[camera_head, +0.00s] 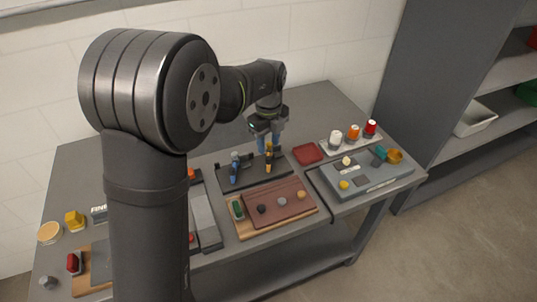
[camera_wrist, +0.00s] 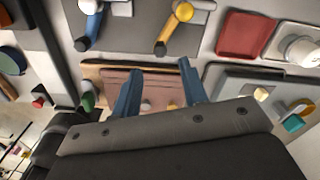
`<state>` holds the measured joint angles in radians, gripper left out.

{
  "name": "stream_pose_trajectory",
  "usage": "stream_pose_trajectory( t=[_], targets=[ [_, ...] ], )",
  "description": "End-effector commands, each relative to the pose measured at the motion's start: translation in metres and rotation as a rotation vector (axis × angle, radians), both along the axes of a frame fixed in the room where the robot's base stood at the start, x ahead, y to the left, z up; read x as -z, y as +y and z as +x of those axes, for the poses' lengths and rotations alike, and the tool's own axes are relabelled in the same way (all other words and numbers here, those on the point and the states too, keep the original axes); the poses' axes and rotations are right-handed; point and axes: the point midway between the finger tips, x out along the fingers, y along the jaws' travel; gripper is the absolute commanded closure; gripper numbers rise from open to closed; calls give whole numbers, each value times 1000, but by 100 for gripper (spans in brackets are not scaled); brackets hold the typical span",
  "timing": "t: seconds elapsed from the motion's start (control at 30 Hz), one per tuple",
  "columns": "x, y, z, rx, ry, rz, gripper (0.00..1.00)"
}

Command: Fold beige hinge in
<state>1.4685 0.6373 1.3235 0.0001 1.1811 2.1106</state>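My gripper (camera_head: 265,143) is above the far part of the table, over the dark panel (camera_head: 246,183). In the wrist view its two blue fingers (camera_wrist: 160,66) are apart with nothing between them. Two levers stand on the panel: a blue one (camera_head: 235,167) at left and a yellow-tan one (camera_head: 268,158) at right, close to my fingers. In the wrist view the blue lever (camera_wrist: 90,24) and the yellow-tan lever (camera_wrist: 173,28) lie beyond the fingertips. The yellow-tan lever is the nearest match to a beige hinge; I cannot tell for sure. No contact with it is clear.
A wooden board with a reddish-brown top (camera_head: 277,207) and several knobs lies in front of the panel. A red tray (camera_head: 308,153), a white rack of capped bottles (camera_head: 352,138) and a grey board (camera_head: 372,180) with small parts are at right. My arm hides part of the left side.

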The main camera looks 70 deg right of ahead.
Motion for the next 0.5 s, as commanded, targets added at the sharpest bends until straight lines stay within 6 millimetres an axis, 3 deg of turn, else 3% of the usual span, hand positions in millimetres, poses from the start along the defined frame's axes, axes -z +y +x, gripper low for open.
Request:
stream_pose_trajectory(
  t=[0.2,0.5],
  targets=[
    [39,0,0,-1,0,2,60],
    [57,0,0,-1,0,-1,60]
  ],
)
